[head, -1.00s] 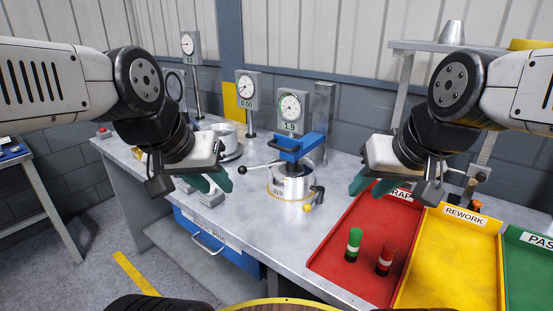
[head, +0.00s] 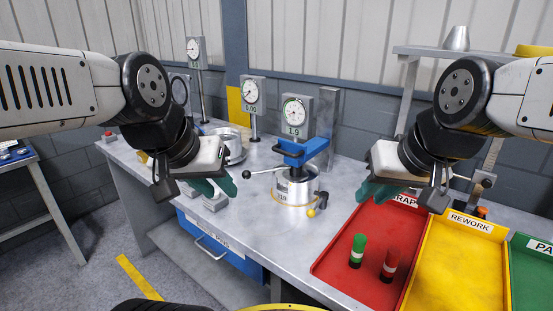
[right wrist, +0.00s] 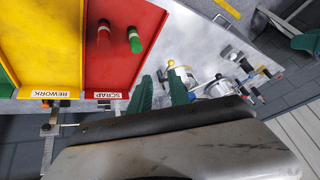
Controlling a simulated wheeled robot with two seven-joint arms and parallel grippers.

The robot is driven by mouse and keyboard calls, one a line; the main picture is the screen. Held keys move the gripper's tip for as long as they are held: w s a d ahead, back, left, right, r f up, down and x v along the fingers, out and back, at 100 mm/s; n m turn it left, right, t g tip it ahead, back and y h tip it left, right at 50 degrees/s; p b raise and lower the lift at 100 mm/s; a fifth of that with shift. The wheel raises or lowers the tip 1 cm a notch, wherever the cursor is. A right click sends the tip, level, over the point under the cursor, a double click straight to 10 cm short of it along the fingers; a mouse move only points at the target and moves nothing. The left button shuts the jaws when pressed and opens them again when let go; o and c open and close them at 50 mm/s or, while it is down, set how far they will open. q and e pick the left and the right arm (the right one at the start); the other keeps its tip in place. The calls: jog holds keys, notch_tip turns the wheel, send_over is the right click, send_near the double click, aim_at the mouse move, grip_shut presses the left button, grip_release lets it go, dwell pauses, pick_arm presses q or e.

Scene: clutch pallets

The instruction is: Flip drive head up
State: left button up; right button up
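A blue drive head (head: 303,152) sits on top of a silver cylindrical fixture (head: 297,188) on the grey bench. It lies roughly level, in front of a dial gauge reading 1.9 (head: 296,115). A lever with a black ball knob (head: 247,174) sticks out to the left of the fixture. The fixture also shows in the right wrist view (right wrist: 218,88). My left gripper (head: 215,187) is open and empty, left of the fixture and apart from it. My right gripper (head: 372,188) is open and empty to its right; its green fingers stand apart in the right wrist view (right wrist: 160,93).
A red SCRAP tray (head: 340,262) holds a green and a red cylinder. A yellow REWORK tray (head: 455,270) and a green tray (head: 535,275) stand beside it. Other gauges (head: 253,92) stand behind at left. Grey blocks (head: 214,203) lie below my left gripper.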

jog(key=shift+w, duration=0.15)
jog(key=c, duration=0.3)
jog(key=shift+w+a+m, duration=0.2)
jog(key=shift+w+m, duration=0.05)
jog(key=shift+m, duration=0.15)
grip_shut()
jog(key=w+a+f+m+g+y, duration=0.1)
jog(key=w+a+m+y, duration=0.15)
jog(key=w+m, duration=0.5)
jog(key=w+a+f+m+g+y, duration=0.2)
jog(key=w+m+y, duration=0.25)
jog(key=w, duration=0.55)
jog(key=w+d+f+m+t+y, duration=0.1)
jog(key=w+d+f+m+t, duration=0.1)
jog(key=w+m, duration=0.4)
jog(key=w+d+f+m+t+y, duration=0.1)
jog(key=w+d+f+m, duration=0.4)
jog(key=w, duration=0.7)
notch_tip(320, 180, down, 2)
jog(key=shift+w+d+f+m+t+y, duration=0.15)
jog(key=shift+d+f+m+t+y, duration=0.15)
jog(key=shift+m+t, duration=0.55)
jog(key=shift+a, duration=0.1)
